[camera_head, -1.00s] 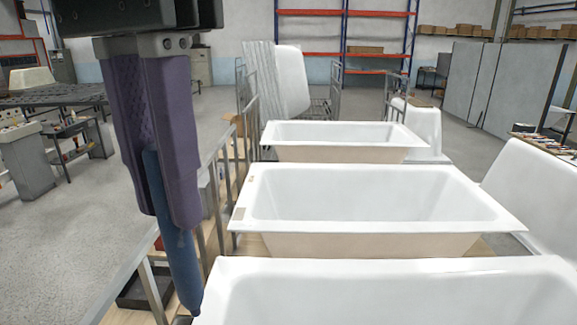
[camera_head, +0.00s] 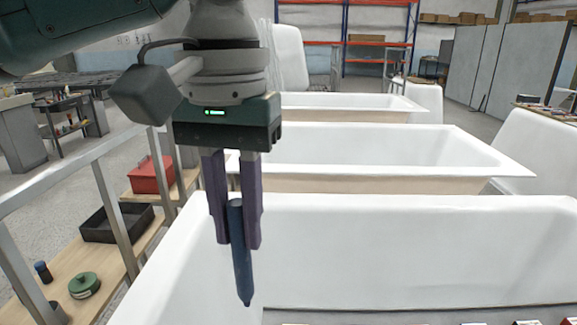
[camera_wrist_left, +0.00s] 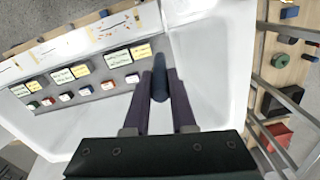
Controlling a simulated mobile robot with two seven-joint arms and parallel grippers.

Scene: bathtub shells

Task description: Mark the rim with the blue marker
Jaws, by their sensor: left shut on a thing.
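My left gripper (camera_head: 236,225) points down in the head view, its purple fingers shut on the blue marker (camera_head: 241,270). The marker hangs upright with its tip downward, in front of the nearest white bathtub shell (camera_head: 400,235) near its left end. I cannot tell from the head view whether the tip touches the tub. In the left wrist view the marker (camera_wrist_left: 160,82) sits between the fingers, over the white tub (camera_wrist_left: 210,50). The tub's rim (camera_wrist_left: 245,75) runs along the right there. My right gripper is not in view.
Two more tubs stand behind, the closer one (camera_head: 380,150) just beyond my gripper. To the left, a metal rail (camera_head: 115,215) borders a wooden shelf with a black tray (camera_head: 105,223), a red box (camera_head: 150,175) and a green round object (camera_head: 84,285). Labelled cards and small blocks (camera_wrist_left: 65,97) line a grey strip.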

